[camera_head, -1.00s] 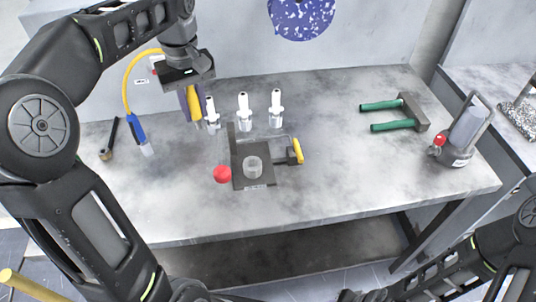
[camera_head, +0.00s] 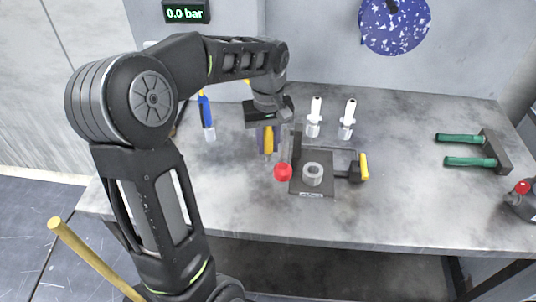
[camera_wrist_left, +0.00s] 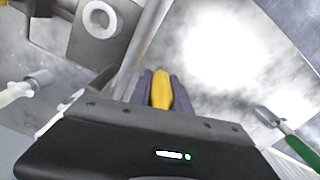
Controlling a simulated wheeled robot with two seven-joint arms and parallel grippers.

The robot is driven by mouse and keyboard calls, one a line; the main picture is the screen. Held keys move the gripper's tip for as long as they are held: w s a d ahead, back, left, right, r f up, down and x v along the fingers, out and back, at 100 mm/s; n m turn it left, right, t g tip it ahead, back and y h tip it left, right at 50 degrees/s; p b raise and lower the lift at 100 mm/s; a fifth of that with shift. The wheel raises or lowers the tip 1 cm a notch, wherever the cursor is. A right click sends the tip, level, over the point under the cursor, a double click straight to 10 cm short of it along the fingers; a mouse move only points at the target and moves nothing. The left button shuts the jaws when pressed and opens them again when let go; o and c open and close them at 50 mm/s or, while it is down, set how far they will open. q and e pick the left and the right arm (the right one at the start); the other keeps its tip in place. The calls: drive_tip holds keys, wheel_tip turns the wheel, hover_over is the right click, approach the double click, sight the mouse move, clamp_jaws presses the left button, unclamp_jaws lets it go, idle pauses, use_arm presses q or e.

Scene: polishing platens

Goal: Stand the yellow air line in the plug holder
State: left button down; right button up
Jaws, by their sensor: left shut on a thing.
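My left gripper (camera_head: 267,142) is shut on the yellow air line (camera_head: 268,137), between purple fingers. The yellow part also shows upright between the fingers in the left wrist view (camera_wrist_left: 161,90); its lower end is hard to make out. It is just behind and left of a dark fixture (camera_head: 313,187) with a grey holed ring (camera_head: 313,173), which looks like the plug holder. The ring shows at the upper left of the wrist view (camera_wrist_left: 100,19). The held line is apart from the ring. My right gripper is out of view.
A red knob (camera_head: 283,172) and a yellow-handled clamp (camera_head: 364,166) flank the ring. Green-handled tools (camera_head: 465,139) lie right. The front table strip is clear.

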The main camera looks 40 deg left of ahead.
sight(268, 160)
use_arm(q)
drive_tip(key=shift+f, duration=2.25)
drive_tip(key=shift+f, duration=0.1)
drive_tip(key=c, duration=1.5)
unclamp_jaws()
wheel_tip(268, 160, up, 12)
drive_tip(key=shift+r, duration=0.15)
